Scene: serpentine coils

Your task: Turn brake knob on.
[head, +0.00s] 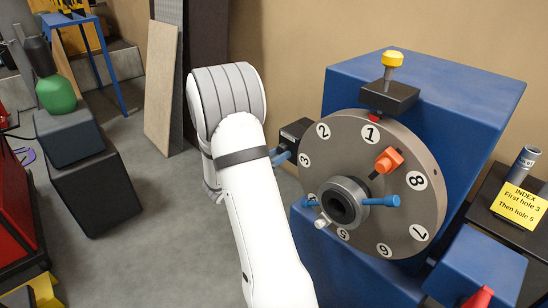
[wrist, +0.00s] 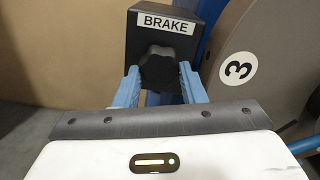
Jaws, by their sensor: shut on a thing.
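The brake knob (wrist: 158,68) is a dark lobed knob on the front of a black box labelled BRAKE (wrist: 166,22) in the wrist view. My gripper (wrist: 160,82) has its two blue fingers on either side of the knob, shut on it. In the head view, the black brake box (head: 296,132) sits at the left edge of the numbered disc (head: 345,150), and my gripper's blue fingers (head: 281,158) reach it from the left. The knob itself is hidden there by the fingers. I cannot tell which way the knob is turned.
The disc stands before a blue housing (head: 430,90), with an orange block (head: 389,160) and blue hub handles (head: 378,201) on its face. A yellow-topped plunger (head: 392,60) is above. A yellow INDEX card (head: 519,203) is at right.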

